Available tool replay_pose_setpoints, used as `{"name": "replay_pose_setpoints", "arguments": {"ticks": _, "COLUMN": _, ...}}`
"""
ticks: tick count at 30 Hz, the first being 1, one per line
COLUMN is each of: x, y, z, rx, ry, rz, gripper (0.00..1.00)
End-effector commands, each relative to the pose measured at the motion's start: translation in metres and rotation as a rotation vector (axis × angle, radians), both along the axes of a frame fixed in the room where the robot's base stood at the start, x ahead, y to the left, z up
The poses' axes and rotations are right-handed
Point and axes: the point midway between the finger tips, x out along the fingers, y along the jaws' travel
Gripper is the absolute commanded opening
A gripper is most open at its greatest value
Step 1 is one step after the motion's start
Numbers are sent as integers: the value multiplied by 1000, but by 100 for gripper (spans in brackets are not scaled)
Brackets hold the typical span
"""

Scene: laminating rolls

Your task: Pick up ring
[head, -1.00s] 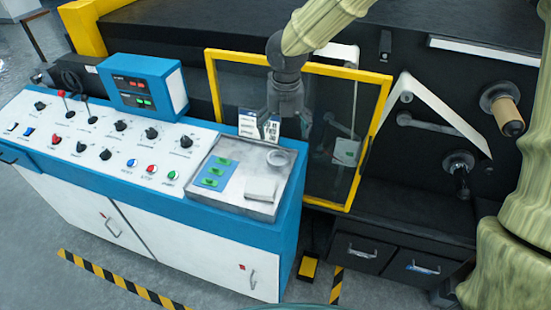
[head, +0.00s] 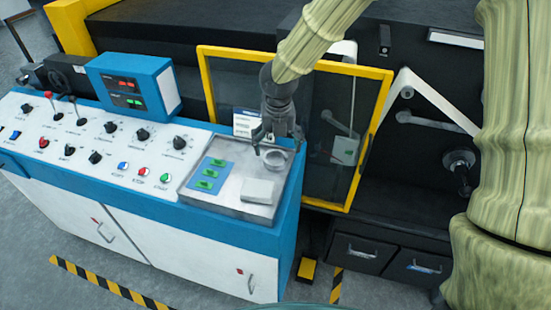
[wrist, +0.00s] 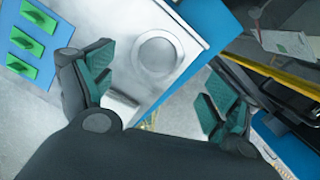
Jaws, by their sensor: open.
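The ring (head: 275,159) is a small grey metal ring lying at the back right corner of the metal tray (head: 222,203) on the console. In the wrist view the ring (wrist: 157,54) lies flat on the tray, beyond the fingertips and between their lines. My gripper (head: 277,140) is open and empty, pointing down just above and behind the ring. In the wrist view its two green-padded fingers (wrist: 160,88) stand wide apart, and neither visibly touches the ring.
A blue mat with green pieces (head: 213,173) and a pale block (head: 257,190) share the tray. A small printed card (head: 246,122) stands behind it. A yellow-framed glass door (head: 372,140) is close behind. Knobs and levers cover the console (head: 100,140) to the left.

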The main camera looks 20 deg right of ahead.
Motion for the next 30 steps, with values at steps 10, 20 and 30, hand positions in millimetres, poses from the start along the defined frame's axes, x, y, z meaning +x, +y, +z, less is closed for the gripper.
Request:
{"name": "replay_pose_setpoints", "arguments": {"ticks": 10, "x": 7, "y": 3, "z": -34, "rx": -2, "ry": 3, "rz": 3, "gripper": 88}}
{"name": "replay_pose_setpoints", "arguments": {"ticks": 20, "x": 9, "y": 2, "z": -49, "rx": 0, "ry": 1, "rz": 1, "gripper": 88}}
{"name": "replay_pose_setpoints", "arguments": {"ticks": 30, "x": 9, "y": 2, "z": -49, "rx": 1, "ry": 1, "rz": 1, "gripper": 54}}
